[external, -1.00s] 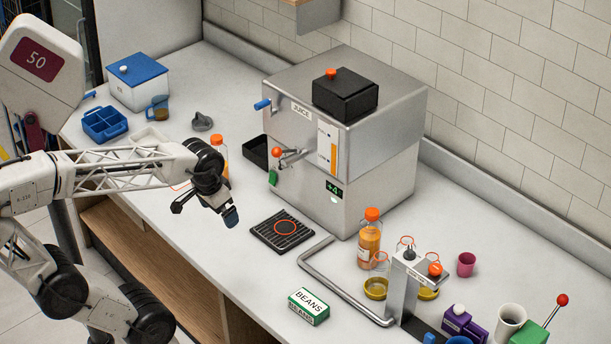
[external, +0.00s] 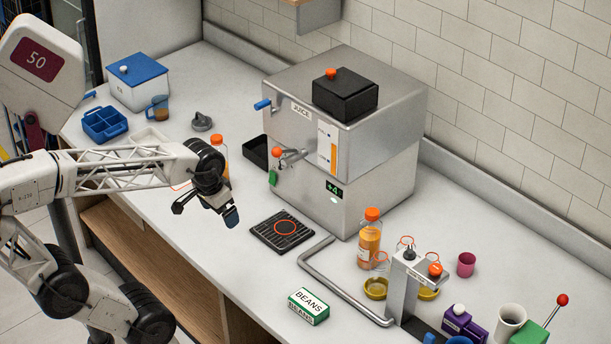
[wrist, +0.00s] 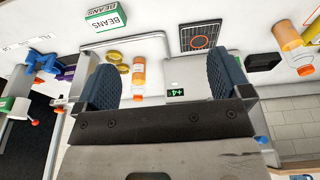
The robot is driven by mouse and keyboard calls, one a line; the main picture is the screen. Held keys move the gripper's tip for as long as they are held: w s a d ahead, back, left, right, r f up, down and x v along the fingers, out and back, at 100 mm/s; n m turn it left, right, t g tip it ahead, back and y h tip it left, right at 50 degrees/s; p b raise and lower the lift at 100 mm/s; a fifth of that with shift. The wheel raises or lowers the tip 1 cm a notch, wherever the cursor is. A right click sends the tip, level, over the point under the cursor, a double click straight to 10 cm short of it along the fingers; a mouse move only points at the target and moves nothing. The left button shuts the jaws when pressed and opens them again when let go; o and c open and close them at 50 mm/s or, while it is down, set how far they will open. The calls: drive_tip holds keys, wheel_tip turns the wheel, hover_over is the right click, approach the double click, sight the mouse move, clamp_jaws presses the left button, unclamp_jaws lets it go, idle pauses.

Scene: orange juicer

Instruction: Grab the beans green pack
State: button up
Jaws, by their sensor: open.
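The beans pack (external: 308,306) is a small green and white box with BEANS lettering, lying on the counter near its front edge in the external view. It also shows at the upper left of the wrist view (wrist: 106,20). My gripper (external: 207,212) is open and empty, hanging above the counter's front edge, to the left of the pack and apart from it. In the wrist view its two dark blue finger pads (wrist: 162,80) are spread wide with nothing held between them.
A black drip grate (external: 283,231) lies between my gripper and the pack. A metal rail (external: 335,280) runs just right of the pack. The large juicer (external: 345,140) stands behind. An orange bottle (external: 369,240) and a tap stand (external: 402,285) are to the right.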

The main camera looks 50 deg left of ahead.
drive_tip(key=w+d+f+n+g+h, duration=0.2)
drive_tip(key=w+d+f+n+h, duration=0.15)
drive_tip(key=f, duration=0.35)
drive_tip(key=w+d+f+n+g+h, duration=0.3)
drive_tip(key=f+n+h, duration=0.15)
drive_tip(key=f, duration=0.25)
drive_tip(key=n+t+h, duration=0.3)
drive_tip(key=n+h, duration=0.2)
drive_tip(key=n, duration=0.5)
approach(300, 295)
drive_tip(key=x, duration=0.3)
drive_tip(key=shift+w+d+f, duration=0.1)
drive_tip(key=shift+f, duration=0.1)
drive_tip(key=shift+x, duration=1.3)
drive_tip(key=shift+d, duration=0.15)
drive_tip(key=shift+x, duration=2.45)
drive_tip(key=shift+r, duration=0.1)
drive_tip(key=c, duration=1.1)
